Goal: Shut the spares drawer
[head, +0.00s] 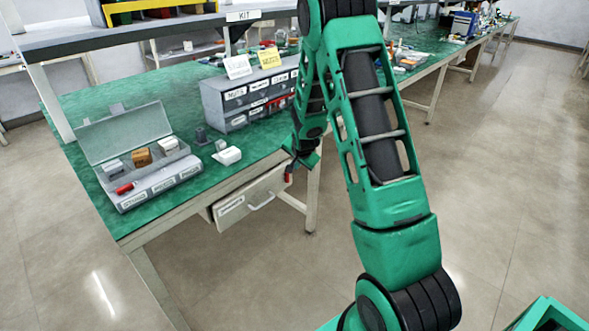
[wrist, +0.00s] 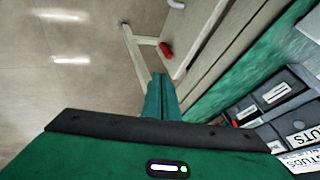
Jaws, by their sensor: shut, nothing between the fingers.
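The drawer (head: 238,207) under the front edge of the green bench stands out from the bench frame, partly open. Its pale front carries a label too small to read and a light bar handle (head: 262,201). A bit of a pale handle (wrist: 176,4) shows at the top edge in the wrist view.
An open grey case (head: 150,155) with small parts stands on the bench at left. A grey cabinet of small labelled drawers (head: 250,95) stands behind my gripper. A white part (head: 228,155) lies near the bench edge. Bench legs (head: 312,200) stand below.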

